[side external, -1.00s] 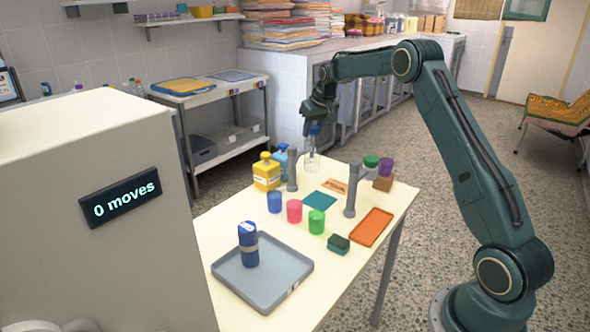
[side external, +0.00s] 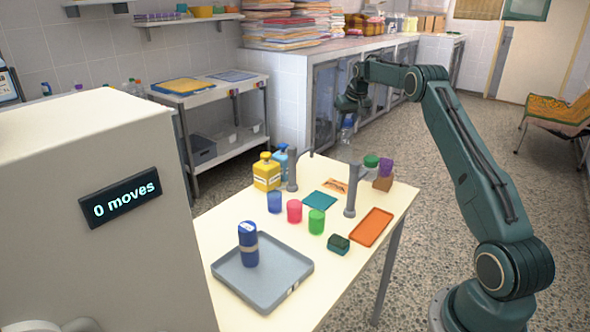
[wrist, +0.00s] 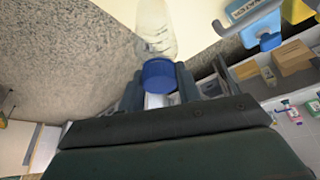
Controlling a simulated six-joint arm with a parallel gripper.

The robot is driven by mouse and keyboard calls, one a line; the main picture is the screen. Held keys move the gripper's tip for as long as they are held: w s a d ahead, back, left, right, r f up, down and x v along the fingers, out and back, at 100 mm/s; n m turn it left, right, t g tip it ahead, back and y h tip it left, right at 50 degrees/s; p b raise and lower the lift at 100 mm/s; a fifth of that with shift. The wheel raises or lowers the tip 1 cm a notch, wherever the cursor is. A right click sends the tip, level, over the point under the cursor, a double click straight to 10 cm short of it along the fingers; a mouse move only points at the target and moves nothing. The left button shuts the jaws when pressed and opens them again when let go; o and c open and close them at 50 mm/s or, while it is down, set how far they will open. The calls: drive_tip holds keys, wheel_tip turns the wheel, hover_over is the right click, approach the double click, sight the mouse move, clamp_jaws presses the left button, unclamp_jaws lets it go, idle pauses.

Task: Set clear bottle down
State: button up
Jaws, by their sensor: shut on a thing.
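The clear bottle (side external: 347,124) has a blue cap, seen close in the wrist view (wrist: 159,75). Its transparent body (wrist: 155,28) points away from the camera there. My gripper (side external: 348,108) is shut on the bottle at its cap end. It holds the bottle upright in the air beyond the far end of the cream table, above and behind the far right grey post. The bottle looks faint in the side view, and its lower end is hard to make out.
The cream table (side external: 212,216) holds a yellow jug (side external: 266,176), a blue bottle, two grey posts (side external: 351,192), coloured cups, a teal square (side external: 320,201), an orange tray (side external: 371,227) and a grey tray (side external: 225,268) bearing a dark blue bottle (side external: 248,246).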

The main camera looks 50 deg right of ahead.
sight(346, 139)
drive_tip(key=shift+f, duration=1.55)
clamp_jaws()
drive_tip(key=shift+f, duration=1.95)
drive_tip(key=o, duration=1.2)
unclamp_jaws()
drive_tip(key=shift+f, duration=0.1)
drive_tip(key=v, duration=1.2)
